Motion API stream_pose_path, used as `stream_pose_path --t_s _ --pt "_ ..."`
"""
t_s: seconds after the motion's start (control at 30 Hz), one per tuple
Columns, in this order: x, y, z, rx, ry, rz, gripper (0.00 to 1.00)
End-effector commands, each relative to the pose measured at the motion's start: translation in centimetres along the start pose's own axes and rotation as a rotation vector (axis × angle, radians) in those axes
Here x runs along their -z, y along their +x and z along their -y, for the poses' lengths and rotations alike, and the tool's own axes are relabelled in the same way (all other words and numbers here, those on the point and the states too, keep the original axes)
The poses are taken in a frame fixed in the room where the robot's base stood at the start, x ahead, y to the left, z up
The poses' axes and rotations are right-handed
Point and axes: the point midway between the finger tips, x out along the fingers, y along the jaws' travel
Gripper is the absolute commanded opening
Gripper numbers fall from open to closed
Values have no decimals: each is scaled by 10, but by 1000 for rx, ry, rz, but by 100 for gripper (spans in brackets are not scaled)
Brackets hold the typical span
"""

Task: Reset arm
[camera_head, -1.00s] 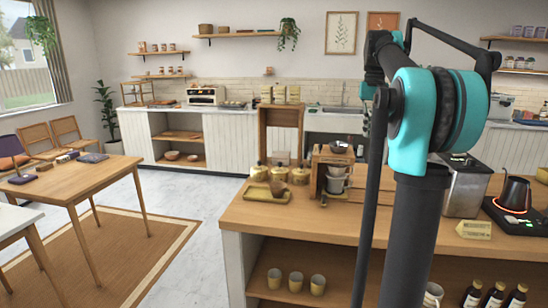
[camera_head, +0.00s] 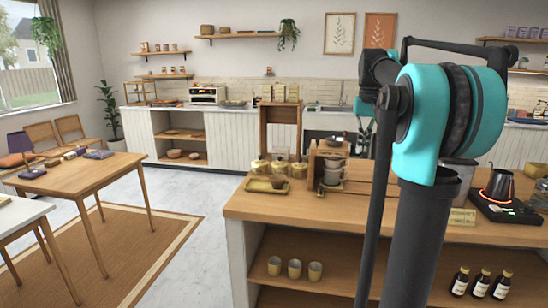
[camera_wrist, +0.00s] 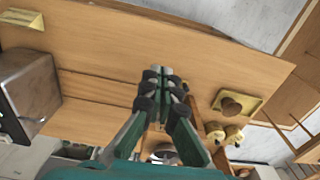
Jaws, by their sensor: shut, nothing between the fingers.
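My arm rises on the right side of the head view, in front of the wooden counter (camera_head: 300,206), and hides part of it. My gripper (camera_wrist: 160,70) shows in the wrist view with its fingertips together and nothing between them. It points over the bare wooden counter top (camera_wrist: 120,50). In the head view the gripper is not seen apart from the arm.
On the counter stand a wooden dripper stand (camera_head: 328,165), a tray (camera_head: 267,185), several yellow canisters (camera_head: 280,168) and a black kettle (camera_head: 499,184) on a dark base. Cups (camera_head: 294,268) and bottles (camera_head: 480,282) sit on the shelf below.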

Motion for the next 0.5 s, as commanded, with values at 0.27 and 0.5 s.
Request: stream_pose_path --t_s 0.27,0.5 --pt "-32 66 20 3 -34 -60 0" --pt "-107 171 44 12 -85 -155 0"
